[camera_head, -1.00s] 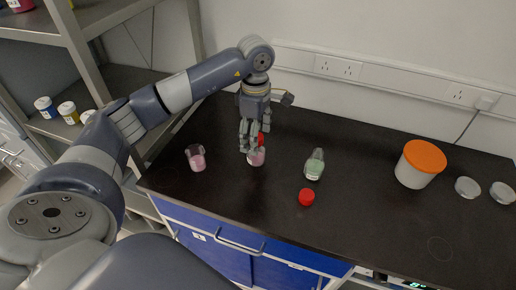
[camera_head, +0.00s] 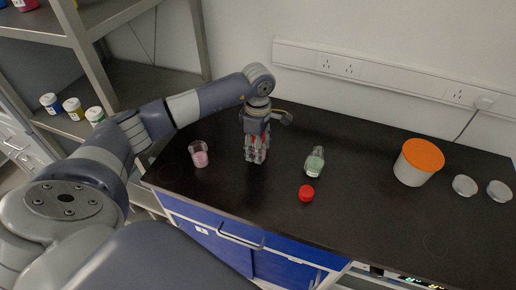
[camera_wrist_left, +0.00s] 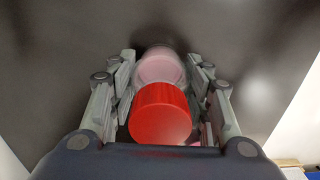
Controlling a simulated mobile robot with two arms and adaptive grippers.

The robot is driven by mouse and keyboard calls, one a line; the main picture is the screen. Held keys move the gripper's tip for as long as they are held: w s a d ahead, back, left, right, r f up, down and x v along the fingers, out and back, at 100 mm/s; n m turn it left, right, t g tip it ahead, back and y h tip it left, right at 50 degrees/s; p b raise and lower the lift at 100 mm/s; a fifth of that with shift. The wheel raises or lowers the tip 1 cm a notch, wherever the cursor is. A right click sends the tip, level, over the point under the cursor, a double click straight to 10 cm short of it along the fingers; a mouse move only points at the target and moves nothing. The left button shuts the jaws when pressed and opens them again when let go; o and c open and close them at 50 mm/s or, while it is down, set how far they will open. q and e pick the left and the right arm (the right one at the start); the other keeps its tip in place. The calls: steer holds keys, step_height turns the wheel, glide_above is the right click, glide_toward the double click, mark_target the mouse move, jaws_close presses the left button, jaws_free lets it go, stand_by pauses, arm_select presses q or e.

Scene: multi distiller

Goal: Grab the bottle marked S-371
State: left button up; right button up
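My left gripper (camera_head: 256,161) points down around a bottle with a red cap, left of the middle of the black bench top. In the left wrist view the red cap (camera_wrist_left: 160,114) sits between the fingers, with the pale pink bottle (camera_wrist_left: 161,68) beyond it. The fingers lie close along both sides; whether they press on it I cannot tell. Fingers hide most of this bottle in the head view. A container with pink contents (camera_head: 199,155) stands to its left, a bottle with pale green contents (camera_head: 314,161) to its right. I cannot read S-371 on any. My right gripper is not in view.
A loose red cap (camera_head: 306,193) lies in front of the green bottle. A white tub with an orange lid (camera_head: 422,157) and two small pale round items (camera_head: 464,186) stand farther right. A metal shelf (camera_head: 95,60) with several jars is at the left. The front middle of the bench is clear.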

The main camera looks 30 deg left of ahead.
arm_select(q)
steer(key=c, duration=0.3)
steer(key=shift+r, duration=0.1)
